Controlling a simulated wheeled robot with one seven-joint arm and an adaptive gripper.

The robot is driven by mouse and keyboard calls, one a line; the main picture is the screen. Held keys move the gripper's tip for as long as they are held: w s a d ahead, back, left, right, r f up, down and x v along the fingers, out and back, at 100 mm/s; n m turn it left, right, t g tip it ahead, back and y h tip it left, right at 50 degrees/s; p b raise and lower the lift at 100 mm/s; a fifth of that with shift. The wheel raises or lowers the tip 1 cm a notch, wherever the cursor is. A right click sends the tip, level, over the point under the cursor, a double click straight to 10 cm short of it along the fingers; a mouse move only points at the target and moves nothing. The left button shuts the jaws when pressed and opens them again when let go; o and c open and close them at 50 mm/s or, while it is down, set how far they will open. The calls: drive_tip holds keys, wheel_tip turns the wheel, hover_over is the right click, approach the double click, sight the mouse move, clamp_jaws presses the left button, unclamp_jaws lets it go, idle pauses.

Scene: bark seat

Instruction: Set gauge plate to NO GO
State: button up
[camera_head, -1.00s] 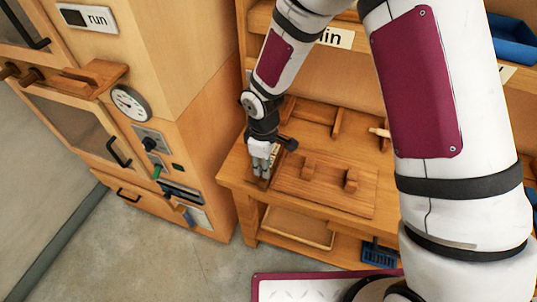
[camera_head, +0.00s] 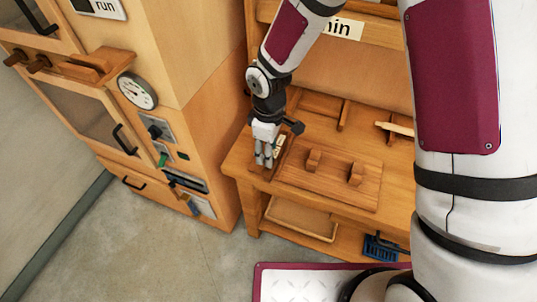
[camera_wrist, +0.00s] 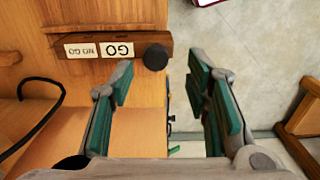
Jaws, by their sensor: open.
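The gauge plate (camera_wrist: 66,38) is a dark wooden strip on the bench edge in the wrist view. It carries a white GO label (camera_wrist: 117,50) and a cream NO GO label (camera_wrist: 81,50), both upside down there. A round black knob (camera_wrist: 156,57) is at its right end, beside GO. My gripper (camera_wrist: 162,72) is open and empty. In the wrist view the knob appears between the fingertip lines, slightly past them; I cannot tell the height gap. In the head view my gripper (camera_head: 264,160) points down at the bench's left end and hides part of the plate (camera_head: 280,146).
The wooden bench (camera_head: 238,160) holds a board with two wooden handles (camera_head: 335,175) right of my gripper. A wooden oven-like cabinet (camera_head: 195,150) with gauge and switches stands close on the left. A black cable (camera_wrist: 40,120) curves at the wrist view's left. Grey floor lies in front.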

wheel_tip(320, 180, up, 9)
drive_tip(key=shift+f, duration=0.15)
idle(0.5)
drive_tip(key=s+d+r+m+t, duration=0.35)
drive_tip(key=d+r+m, duration=0.35)
drive_tip(key=d+r, duration=0.75)
drive_tip(key=s+d+r+m+t, duration=0.1)
drive_tip(key=s+d+r+m, duration=0.1)
drive_tip(key=s, duration=0.5)
drive_tip(key=s+d+r+m+t, duration=0.1)
drive_tip(key=s+d+r+m, duration=0.2)
drive_tip(key=s+r+m, duration=0.2)
wheel_tip(320, 180, up, 2)
drive_tip(key=shift+s+d+r, duration=0.25)
drive_tip(key=shift+s+d, duration=0.1)
drive_tip(key=shift+s, duration=0.5)
